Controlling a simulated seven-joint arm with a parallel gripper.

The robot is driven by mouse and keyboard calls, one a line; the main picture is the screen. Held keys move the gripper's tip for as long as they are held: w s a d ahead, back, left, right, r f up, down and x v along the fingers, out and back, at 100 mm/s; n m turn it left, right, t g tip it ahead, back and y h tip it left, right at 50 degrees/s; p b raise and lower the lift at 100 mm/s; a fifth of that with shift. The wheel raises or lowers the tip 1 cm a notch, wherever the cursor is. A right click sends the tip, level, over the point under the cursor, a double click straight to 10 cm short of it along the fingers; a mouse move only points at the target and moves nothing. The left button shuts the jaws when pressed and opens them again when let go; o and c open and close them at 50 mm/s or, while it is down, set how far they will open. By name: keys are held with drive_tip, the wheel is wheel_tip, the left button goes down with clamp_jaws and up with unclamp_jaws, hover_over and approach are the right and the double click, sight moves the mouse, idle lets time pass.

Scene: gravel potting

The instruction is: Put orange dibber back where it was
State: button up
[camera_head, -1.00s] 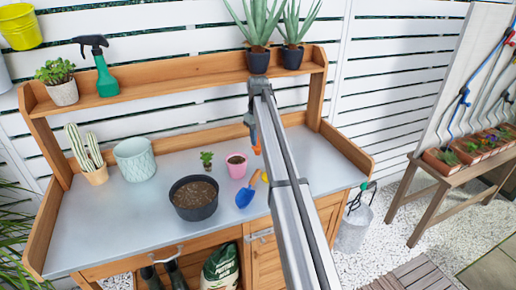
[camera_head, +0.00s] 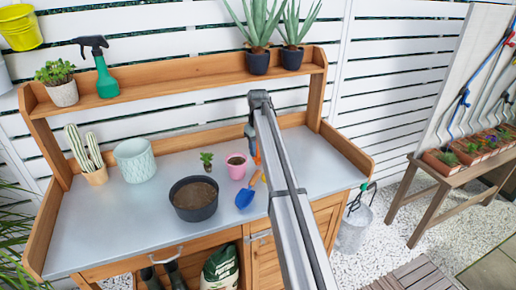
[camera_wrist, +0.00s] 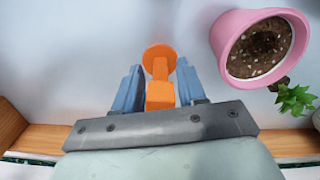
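My gripper (camera_wrist: 160,88) has its two blue fingers closed on either side of the orange dibber (camera_wrist: 160,72). In the head view the dibber (camera_head: 257,153) shows as a small orange piece below my gripper (camera_head: 251,135), which is partly hidden by my arm. The dibber is over the right part of the grey bench top (camera_head: 135,225), just right of the pink pot (camera_head: 236,168). I cannot tell whether its lower end touches the bench.
The pink soil-filled pot is close beside my gripper in the wrist view (camera_wrist: 262,45). A shelf (camera_head: 170,82) with potted plants runs behind.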

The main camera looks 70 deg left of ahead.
drive_tip(key=shift+o, duration=0.9)
wheel_tip(320, 180, up, 12)
drive_tip(key=shift+r, duration=0.2)
